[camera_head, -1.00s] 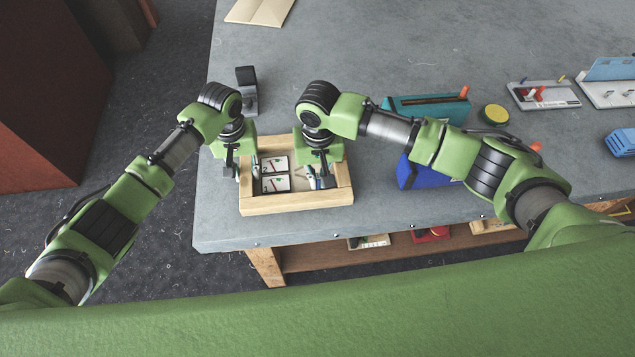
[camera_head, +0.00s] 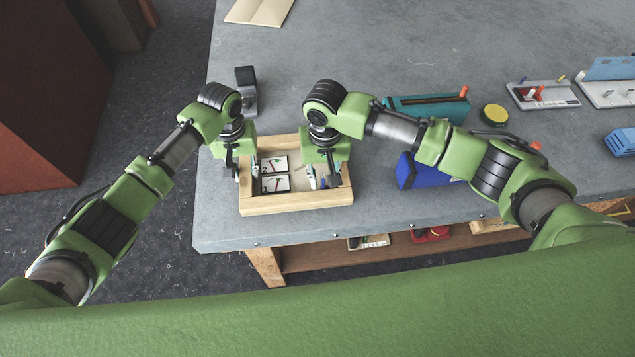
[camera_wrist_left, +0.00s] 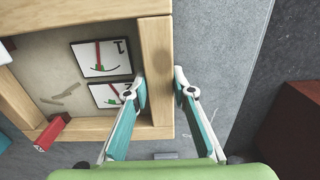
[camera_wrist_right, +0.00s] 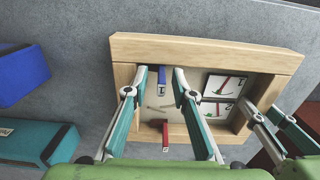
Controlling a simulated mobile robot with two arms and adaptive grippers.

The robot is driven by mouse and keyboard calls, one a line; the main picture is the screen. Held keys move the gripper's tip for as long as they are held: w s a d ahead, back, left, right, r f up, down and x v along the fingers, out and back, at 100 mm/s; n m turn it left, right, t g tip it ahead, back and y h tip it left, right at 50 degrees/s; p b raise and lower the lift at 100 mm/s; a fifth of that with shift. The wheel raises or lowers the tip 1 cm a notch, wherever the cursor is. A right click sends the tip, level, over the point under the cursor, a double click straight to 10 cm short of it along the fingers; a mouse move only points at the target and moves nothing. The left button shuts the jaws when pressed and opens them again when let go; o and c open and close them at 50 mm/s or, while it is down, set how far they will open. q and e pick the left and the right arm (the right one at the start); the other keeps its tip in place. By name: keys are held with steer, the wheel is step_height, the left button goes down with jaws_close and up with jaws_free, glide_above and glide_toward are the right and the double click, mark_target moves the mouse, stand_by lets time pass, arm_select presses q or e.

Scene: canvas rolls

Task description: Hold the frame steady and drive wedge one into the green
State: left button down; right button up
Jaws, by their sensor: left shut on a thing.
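The wooden frame (camera_head: 297,203) lies flat on the grey table near its left end. My left gripper (camera_head: 232,165) is shut on the frame's left rail; the left wrist view shows its fingers (camera_wrist_left: 159,84) on either side of that rail (camera_wrist_left: 157,60). My right gripper (camera_head: 327,177) is over the frame's right part. In the right wrist view its fingers (camera_wrist_right: 152,88) are spread and empty, above and around a blue wedge (camera_wrist_right: 162,79) marked 1. A red wedge (camera_wrist_right: 165,134) is at the opposite rail.
A blue box (camera_head: 425,172) and a teal box (camera_head: 430,106) stand right of the frame. A dark stand (camera_head: 247,90) is behind it. A yellow-topped round thing (camera_head: 495,114) and trays are farther right. Bare table lies behind the frame.

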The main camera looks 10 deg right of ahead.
mark_target(323, 176)
arm_select(q)
steer(key=shift+s+a+f, duration=0.1)
steer(key=shift+s+f, duration=0.05)
steer(key=shift+f, duration=0.05)
arm_select(e)
step_height(323, 176, up, 12)
steer(key=shift+s, duration=0.15)
stand_by(0.5)
stand_by(0.6)
arm_select(q)
steer(key=c, duration=1.6)
jaws_free()
steer(key=shift+c, duration=0.2)
steer(key=shift+w+r, duration=0.1)
steer(key=shift+w, duration=0.1)
